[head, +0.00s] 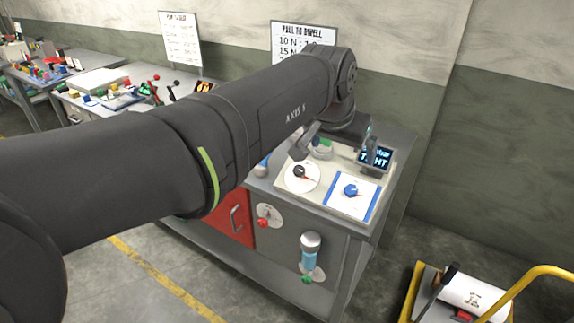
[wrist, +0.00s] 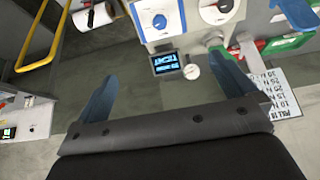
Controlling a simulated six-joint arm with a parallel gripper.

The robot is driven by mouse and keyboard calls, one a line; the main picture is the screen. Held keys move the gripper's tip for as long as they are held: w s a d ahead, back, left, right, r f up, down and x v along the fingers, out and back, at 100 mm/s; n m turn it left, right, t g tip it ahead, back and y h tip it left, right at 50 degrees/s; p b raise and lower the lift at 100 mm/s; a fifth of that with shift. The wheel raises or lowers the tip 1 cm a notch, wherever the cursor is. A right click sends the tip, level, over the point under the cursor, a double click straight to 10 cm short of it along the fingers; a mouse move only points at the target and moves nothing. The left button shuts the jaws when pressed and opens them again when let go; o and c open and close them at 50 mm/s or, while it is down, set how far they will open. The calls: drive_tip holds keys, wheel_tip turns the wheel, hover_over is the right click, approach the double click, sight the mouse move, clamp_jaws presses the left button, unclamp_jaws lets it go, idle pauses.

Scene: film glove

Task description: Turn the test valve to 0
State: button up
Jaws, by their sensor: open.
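No legible label shows which knob is the test valve. A blue knob (head: 351,190) sits on a white plate with blue side edges on the bench top; it also shows in the wrist view (wrist: 160,21). A black knob (head: 300,171) on a round white dial is left of it, and shows at the top of the wrist view (wrist: 224,6). The pointer readings are too small to tell. A small display (wrist: 167,64) reads TIGHT. My gripper (wrist: 163,66) is open and empty above the back of the bench top, apart from both knobs.
A red knob (head: 263,222) and a blue-and-grey cylinder (head: 310,250) are on the bench front. A sign (head: 290,38) hangs behind. A yellow-railed cart (head: 530,275) stands right. My arm hides part of the bench.

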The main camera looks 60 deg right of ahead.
drive_tip(key=shift+v, duration=0.85)
